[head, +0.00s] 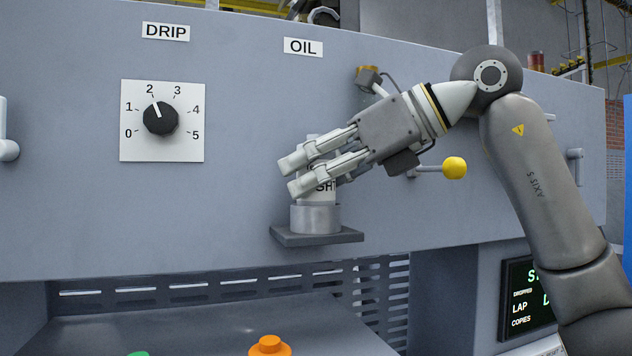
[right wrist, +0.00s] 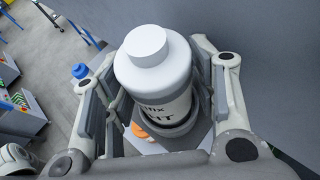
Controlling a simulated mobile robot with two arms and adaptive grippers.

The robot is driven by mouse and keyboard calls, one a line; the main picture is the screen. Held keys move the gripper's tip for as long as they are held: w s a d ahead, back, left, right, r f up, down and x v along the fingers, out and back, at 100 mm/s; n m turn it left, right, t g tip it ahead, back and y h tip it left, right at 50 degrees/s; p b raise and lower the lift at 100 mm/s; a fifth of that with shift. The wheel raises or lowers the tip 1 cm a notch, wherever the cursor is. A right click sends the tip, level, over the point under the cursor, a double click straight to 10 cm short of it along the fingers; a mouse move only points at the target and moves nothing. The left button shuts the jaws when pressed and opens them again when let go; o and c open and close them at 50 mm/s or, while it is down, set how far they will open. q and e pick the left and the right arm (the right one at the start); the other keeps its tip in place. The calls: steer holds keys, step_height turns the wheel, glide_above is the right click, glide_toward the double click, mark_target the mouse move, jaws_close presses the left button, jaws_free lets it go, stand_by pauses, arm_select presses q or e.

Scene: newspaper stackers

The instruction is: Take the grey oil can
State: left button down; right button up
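My right gripper (head: 306,173) reaches in from the right, with one finger on each side of the can's upper part. In the right wrist view the can (right wrist: 156,75), with its white cap, sits between the finger pads of the gripper (right wrist: 160,95). The pads are very close to its sides, and I cannot tell whether both touch. My left gripper is out of view.
A grey machine panel (head: 240,180) stands behind the can. It carries a DRIP dial (head: 160,118) at the left and a yellow-knobbed lever (head: 454,168) at the right, close to my right arm. An orange knob (head: 269,346) shows lower down. A screen (head: 528,297) is at lower right.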

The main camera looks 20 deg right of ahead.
steer(key=c, duration=0.7)
steer(key=shift+o, duration=0.2)
